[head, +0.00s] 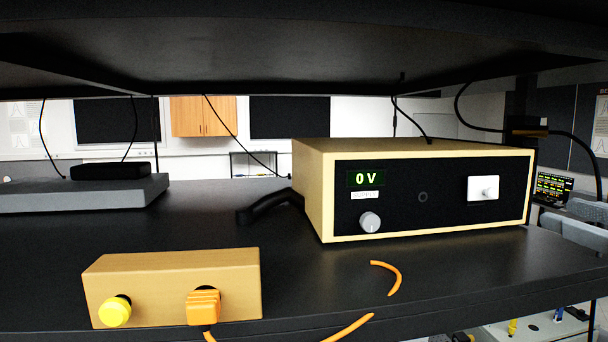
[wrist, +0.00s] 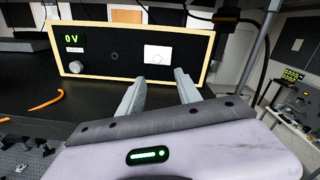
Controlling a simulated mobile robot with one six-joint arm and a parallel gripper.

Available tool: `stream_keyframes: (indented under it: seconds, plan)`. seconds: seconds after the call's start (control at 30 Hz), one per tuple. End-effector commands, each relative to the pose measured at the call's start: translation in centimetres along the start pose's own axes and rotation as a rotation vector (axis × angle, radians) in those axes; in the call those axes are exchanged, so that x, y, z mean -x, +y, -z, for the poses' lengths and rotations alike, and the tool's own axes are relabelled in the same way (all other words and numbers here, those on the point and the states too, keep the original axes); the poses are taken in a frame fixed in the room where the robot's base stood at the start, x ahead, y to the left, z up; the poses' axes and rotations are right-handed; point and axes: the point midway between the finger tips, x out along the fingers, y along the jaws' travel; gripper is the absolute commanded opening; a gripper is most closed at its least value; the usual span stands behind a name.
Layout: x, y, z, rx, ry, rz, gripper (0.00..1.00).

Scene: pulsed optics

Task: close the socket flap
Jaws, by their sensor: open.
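The power supply (head: 316,190) is a box with a cream frame and a black front panel. It stands on the dark shelf and its display reads 0 V. A white square plate with a small knob, which looks like the socket flap (head: 478,183), is at the right of the panel. It also shows in the wrist view (wrist: 152,56). Whether it stands off the panel is hard to tell. A small round socket (head: 423,197) shows left of it, uncovered. My gripper (wrist: 160,77) is open and empty, its fingers pointing toward the panel just below the plate. The head view does not show my gripper.
A tan box (head: 235,272) with a yellow knob (head: 115,311) and an orange plug (head: 203,306) stands at the front left. An orange cable (head: 392,278) lies on the shelf before the supply. A grey knob (head: 370,222) sticks out of the panel. Another shelf (head: 300,60) hangs above.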

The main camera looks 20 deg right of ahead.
Motion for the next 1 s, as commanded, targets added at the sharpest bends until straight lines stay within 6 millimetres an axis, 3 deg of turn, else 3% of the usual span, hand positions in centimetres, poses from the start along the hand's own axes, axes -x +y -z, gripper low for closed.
stream_keyframes:
  seconds: [0.2, 0.33, 0.5, 0.77, 0.8, 1.0]
  plan:
    - [-6.8, 0.1, -0.4, -0.001, -0.002, -0.006, 0.41]
    - [-9.5, 0.0, -0.3, 0.000, -0.002, -0.003, 0.41]
    - [-11.2, 0.0, -0.2, 0.000, -0.001, 0.000, 0.41]
    - [-11.4, 0.0, -0.1, 0.001, -0.001, 0.001, 0.41]
    - [-11.4, 0.0, -0.1, 0.001, -0.001, 0.001, 0.39]
    - [-11.4, 0.0, -0.1, 0.001, -0.001, 0.001, 0.00]
